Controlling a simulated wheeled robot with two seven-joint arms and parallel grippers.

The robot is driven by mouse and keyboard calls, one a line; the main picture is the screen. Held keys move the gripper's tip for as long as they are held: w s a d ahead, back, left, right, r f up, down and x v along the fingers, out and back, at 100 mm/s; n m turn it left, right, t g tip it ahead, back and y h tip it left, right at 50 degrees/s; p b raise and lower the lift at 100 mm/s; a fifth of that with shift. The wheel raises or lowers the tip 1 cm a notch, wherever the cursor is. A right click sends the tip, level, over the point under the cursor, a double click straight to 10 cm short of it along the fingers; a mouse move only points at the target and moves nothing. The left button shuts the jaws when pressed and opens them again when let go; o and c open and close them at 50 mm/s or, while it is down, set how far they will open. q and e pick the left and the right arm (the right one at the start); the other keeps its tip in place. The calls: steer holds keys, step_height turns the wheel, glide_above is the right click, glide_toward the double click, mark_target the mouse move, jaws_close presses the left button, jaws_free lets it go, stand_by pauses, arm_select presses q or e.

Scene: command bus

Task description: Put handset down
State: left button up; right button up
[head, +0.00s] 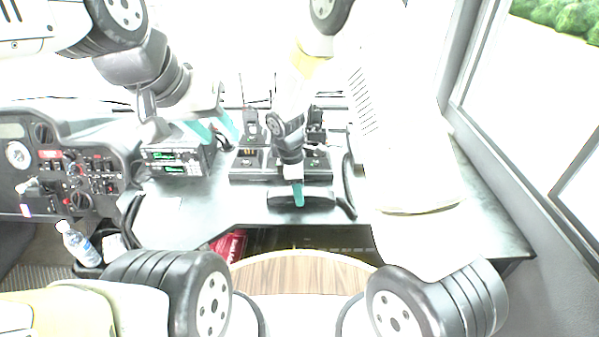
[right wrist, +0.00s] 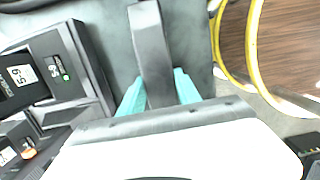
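The black handset (head: 320,200) is at the desk's front edge, below the black radio bases. In the right wrist view the handset (right wrist: 150,45) runs lengthwise between the teal fingers. My right gripper (head: 298,195) points down over its middle, with a finger against each side. I cannot tell whether the handset rests on the desk or is just above it. My left gripper (head: 213,130) is open and empty, with its teal fingers apart beside the radio with green displays (head: 178,160).
Black radio bases (head: 280,178) stand just behind the handset, with upright handheld radios in them. The grey desk (head: 170,215) is clear at left front. A water bottle (head: 78,243) stands lower left, near the dashboard (head: 60,165).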

steer(key=o, duration=0.4)
steer(key=shift+c, duration=0.2)
steer(key=shift+r, duration=0.1)
step_height(320, 180, up, 12)
steer(key=a, duration=0.2)
steer(key=s+d+r+m+t+y, duration=0.1)
steer(key=s+d+r+m, duration=0.3)
steer(key=r, duration=0.3)
steer(key=s+d+r+m+t+y, duration=0.1)
steer(key=s+d+r+m, duration=0.1)
steer(key=d+r+m, duration=0.35)
steer(key=s+d+r+m+t+y, duration=0.1)
steer(key=s+d+r+m+t, duration=0.1)
steer(key=s, duration=0.5)
steer(key=s+d+r+m+t, duration=0.2)
steer(key=s+d+r+m, duration=0.3)
steer(key=s+r+m, duration=0.1)
steer(key=shift+s+r+y, duration=0.2)
steer(key=shift+s+y, duration=0.15)
steer(key=shift+y, duration=0.05)
